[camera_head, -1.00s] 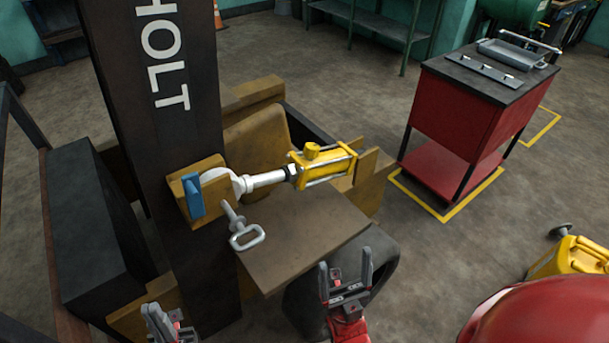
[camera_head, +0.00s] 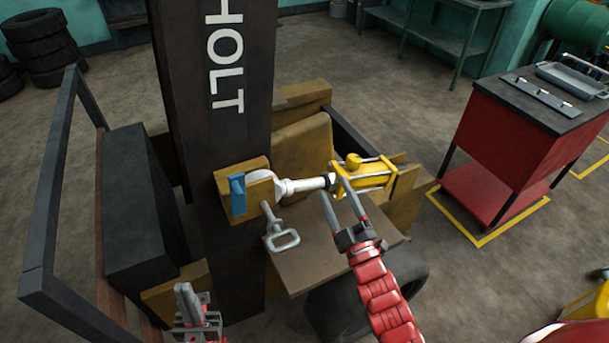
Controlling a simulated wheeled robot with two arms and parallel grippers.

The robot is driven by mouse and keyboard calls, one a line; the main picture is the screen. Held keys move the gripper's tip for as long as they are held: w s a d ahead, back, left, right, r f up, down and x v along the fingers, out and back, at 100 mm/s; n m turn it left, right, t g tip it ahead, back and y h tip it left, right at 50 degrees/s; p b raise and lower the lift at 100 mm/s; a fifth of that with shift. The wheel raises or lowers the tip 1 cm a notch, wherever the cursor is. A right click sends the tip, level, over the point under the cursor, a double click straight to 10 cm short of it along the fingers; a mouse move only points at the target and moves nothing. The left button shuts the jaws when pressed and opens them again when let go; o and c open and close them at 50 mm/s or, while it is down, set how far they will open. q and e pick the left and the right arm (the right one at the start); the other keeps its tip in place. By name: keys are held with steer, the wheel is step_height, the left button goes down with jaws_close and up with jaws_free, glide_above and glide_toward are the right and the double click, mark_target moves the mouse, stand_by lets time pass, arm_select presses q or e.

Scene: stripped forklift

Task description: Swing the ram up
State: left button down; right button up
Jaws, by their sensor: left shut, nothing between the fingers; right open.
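The ram has a yellow cylinder (camera_head: 372,176) and a silver rod (camera_head: 303,186). It lies roughly level from the wooden-coloured bracket on the mast (camera_head: 225,140) to a yellow-brown bracket at its right. Its rod eye (camera_head: 262,178) sits in the mast bracket, beside a blue piece (camera_head: 237,195). My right gripper (camera_head: 334,190) is open, its fingers pointing up at the left end of the yellow cylinder, close to the rod; I cannot tell if they touch it. My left gripper (camera_head: 187,290) is shut and empty, low in front of the mast, away from the ram.
A grey pin with a loop handle (camera_head: 281,236) sticks out below the mast bracket. A brown plate (camera_head: 320,255) lies under the ram, with a tyre (camera_head: 340,300) below. A red cart (camera_head: 510,130) stands at the right. The floor between cart and forklift is free.

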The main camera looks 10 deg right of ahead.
step_height(320, 180, down, 6)
steer(key=a+n+g+h+p, duration=0.1)
steer(key=a+n+g+h, duration=0.1)
steer(key=n+g, duration=0.25)
steer(key=w+a+f+p, duration=0.1)
steer(key=w+f+p, duration=0.1)
steer(key=w, duration=0.6)
steer(key=w+a+f+g+p, duration=0.1)
steer(key=w+a+f+p, duration=0.1)
steer(key=w, duration=0.6)
steer(key=shift+w+a+f+p, duration=0.3)
steer(key=shift+f+p, duration=0.3)
steer(key=shift+p, duration=0.35)
steer(key=shift+g, duration=0.25)
jaws_close()
